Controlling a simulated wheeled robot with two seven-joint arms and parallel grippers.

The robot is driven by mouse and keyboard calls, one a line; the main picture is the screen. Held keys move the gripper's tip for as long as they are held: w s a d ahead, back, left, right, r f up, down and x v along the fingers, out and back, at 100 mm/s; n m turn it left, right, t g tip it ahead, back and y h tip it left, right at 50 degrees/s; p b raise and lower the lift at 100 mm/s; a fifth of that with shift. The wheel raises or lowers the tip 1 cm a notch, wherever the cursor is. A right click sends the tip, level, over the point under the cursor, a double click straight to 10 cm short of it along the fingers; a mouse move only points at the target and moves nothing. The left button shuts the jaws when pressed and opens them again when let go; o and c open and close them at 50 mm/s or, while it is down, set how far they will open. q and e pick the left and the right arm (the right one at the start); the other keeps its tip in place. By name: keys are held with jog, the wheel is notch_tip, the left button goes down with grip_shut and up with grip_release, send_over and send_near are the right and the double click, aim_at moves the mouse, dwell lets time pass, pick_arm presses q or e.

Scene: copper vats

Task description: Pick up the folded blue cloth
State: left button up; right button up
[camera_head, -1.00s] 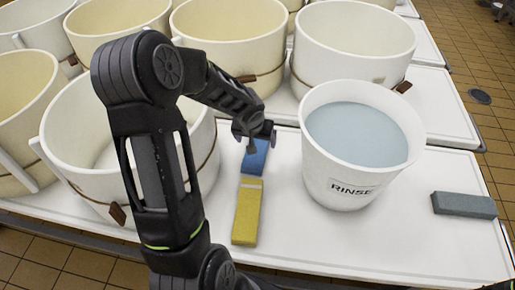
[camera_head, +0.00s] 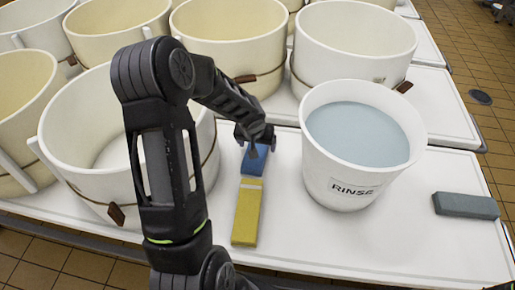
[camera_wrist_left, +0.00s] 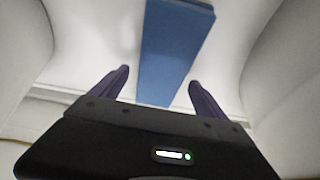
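The folded blue cloth (camera_head: 255,160) lies flat on the white table between a large cream vat and the rinse bucket. In the left wrist view the cloth (camera_wrist_left: 175,50) is a long blue block ahead of and between the two fingers. My left gripper (camera_head: 254,143) is over the far part of the cloth and hides some of it in the head view. In the left wrist view the gripper (camera_wrist_left: 157,92) is open, with a finger on each side of the cloth's near end and visible gaps. My right gripper is not in view.
A yellow folded cloth (camera_head: 246,214) lies just in front of the blue one. The white bucket marked RINSE (camera_head: 340,181), holding bluish water, stands close on the right. A grey block (camera_head: 465,206) lies farther right. Large cream vats (camera_head: 75,125) crowd the left and back.

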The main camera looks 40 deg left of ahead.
aim_at(257, 147)
pick_arm(q)
jog(key=c, duration=1.6)
jog(key=shift+o, duration=0.2)
notch_tip(257, 147, up, 10)
jog(key=p, duration=0.3)
